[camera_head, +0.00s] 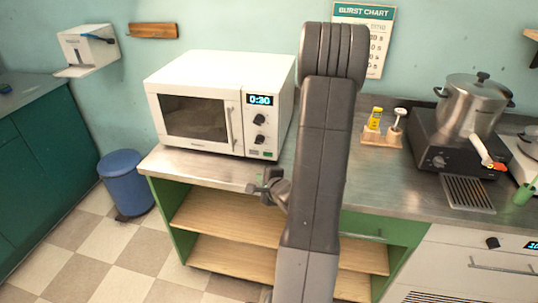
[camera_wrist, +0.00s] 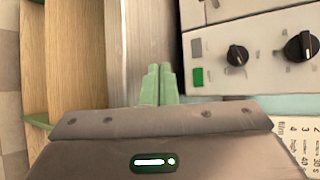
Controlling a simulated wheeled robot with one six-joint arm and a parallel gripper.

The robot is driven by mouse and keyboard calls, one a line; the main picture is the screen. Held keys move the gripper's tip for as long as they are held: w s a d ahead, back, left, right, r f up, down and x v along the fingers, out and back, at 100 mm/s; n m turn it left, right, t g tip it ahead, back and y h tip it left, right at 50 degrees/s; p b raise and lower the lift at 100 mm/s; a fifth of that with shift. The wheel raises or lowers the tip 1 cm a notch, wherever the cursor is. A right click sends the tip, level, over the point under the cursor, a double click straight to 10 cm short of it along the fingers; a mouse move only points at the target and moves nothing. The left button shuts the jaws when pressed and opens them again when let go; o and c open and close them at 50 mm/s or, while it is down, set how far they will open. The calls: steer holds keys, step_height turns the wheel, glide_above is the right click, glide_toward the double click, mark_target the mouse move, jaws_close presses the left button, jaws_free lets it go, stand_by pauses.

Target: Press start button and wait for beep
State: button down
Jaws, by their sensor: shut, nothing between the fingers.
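A white microwave (camera_head: 196,103) stands on the steel counter with its door shut, and its display (camera_head: 260,100) reads 0:30. Two dark knobs sit below the display. A small green button (camera_head: 267,154) is at the bottom of the panel; it shows as a green square in the wrist view (camera_wrist: 198,77), beside a grey button (camera_wrist: 196,47). My gripper (camera_head: 257,187) is in front of the counter's front edge, below the panel. In the wrist view its green fingers (camera_wrist: 158,68) are together and empty, pointing near the green button but apart from it in the picture.
Open wooden shelves (camera_head: 225,217) lie under the counter (camera_head: 378,176). A pot (camera_head: 470,105) stands on a dark hotplate at right. A small tray (camera_head: 382,137) with bottles sits behind my arm. A blue bin (camera_head: 127,184) stands on the floor at left.

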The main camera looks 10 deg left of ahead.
mark_target(268, 154)
steer(key=shift+w+r+p, duration=0.15)
steer(key=shift+w+p, duration=0.4)
steer(key=shift+p, duration=0.05)
steer(key=w+p, duration=0.1)
steer(key=w, duration=0.2)
steer(key=w+p, duration=0.2)
steer(key=w, duration=0.1)
steer(key=shift+w+d+f, duration=0.1)
steer(key=shift+w+f, duration=0.1)
steer(key=shift+w, duration=0.65)
steer(key=shift+w, duration=0.1)
stand_by(0.9)
steer(key=shift+w+b, duration=0.3)
steer(key=shift+b, duration=0.05)
